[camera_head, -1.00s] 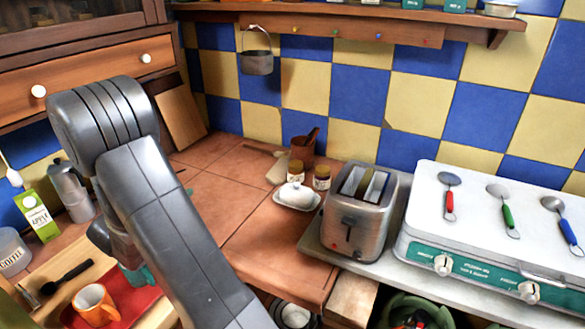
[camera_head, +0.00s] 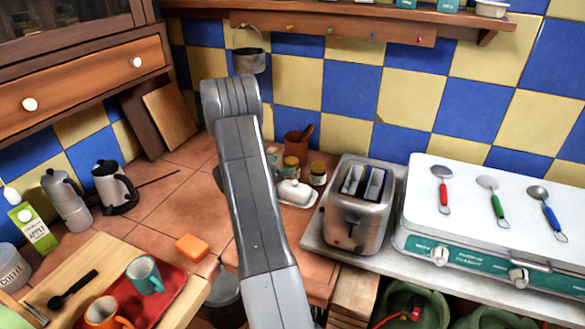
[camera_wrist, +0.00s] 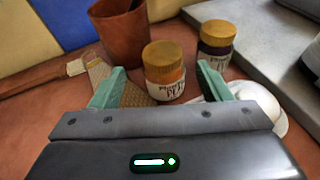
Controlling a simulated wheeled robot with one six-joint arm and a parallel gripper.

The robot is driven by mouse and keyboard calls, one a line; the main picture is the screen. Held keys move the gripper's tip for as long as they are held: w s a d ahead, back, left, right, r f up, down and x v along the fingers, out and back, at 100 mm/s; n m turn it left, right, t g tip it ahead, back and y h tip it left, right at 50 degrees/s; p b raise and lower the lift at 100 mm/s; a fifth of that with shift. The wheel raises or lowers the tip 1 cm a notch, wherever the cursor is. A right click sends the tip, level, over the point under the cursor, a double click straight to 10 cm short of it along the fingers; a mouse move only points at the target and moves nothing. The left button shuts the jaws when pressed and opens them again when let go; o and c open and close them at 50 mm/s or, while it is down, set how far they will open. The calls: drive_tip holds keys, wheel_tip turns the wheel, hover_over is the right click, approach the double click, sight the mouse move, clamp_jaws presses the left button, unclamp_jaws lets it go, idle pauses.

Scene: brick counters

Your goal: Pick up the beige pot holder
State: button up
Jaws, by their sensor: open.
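The beige pot holder (camera_wrist: 134,95) shows in the wrist view as a textured beige patch lying on the tiled counter. It lies between and just beyond the green fingers of my gripper (camera_wrist: 160,80), and part of it shows outside the left finger. The left finger and a jar cover parts of it. My gripper is open, with nothing clamped between the fingers. In the head view my arm hides the gripper and most or all of the pot holder.
Close ahead stand a jar with a gold lid (camera_wrist: 165,70), a second jar (camera_wrist: 216,40) and a brown pot (camera_wrist: 122,30). A white butter dish (camera_head: 296,193) and a toaster (camera_head: 361,205) stand to the right. An orange block (camera_head: 192,248) lies left of my arm.

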sight(295, 158)
drive_tip(key=x, duration=0.2)
drive_tip(key=shift+w+d, duration=0.2)
drive_tip(key=shift+w+d+f+p, duration=0.1)
drive_tip(key=shift+w+d+p, duration=0.2)
drive_tip(key=shift+d+p, duration=0.2)
drive_tip(key=p+x, duration=0.1)
drive_tip(key=x, duration=0.3)
drive_tip(key=shift+f+p, duration=0.15)
drive_tip(key=shift+p, duration=0.15)
drive_tip(key=c, duration=1.3)
drive_tip(key=shift+r, duration=0.2)
drive_tip(key=shift+r+b, duration=0.45)
drive_tip(key=shift+r, duration=0.1)
wheel_tip(295, 158, up, 2)
drive_tip(key=shift+b, duration=0.4)
drive_tip(key=w+a+b, duration=0.1)
drive_tip(key=w+a, duration=0.1)
drive_tip(key=a, duration=0.3)
drive_tip(key=w+a+b, duration=0.1)
drive_tip(key=w+a, duration=0.2)
drive_tip(key=a, duration=0.3)
drive_tip(key=w+a+b, duration=0.1)
drive_tip(key=w+a, duration=0.1)
drive_tip(key=a, duration=0.3)
drive_tip(key=shift+w+a, duration=0.15)
drive_tip(key=shift+a, duration=0.05)
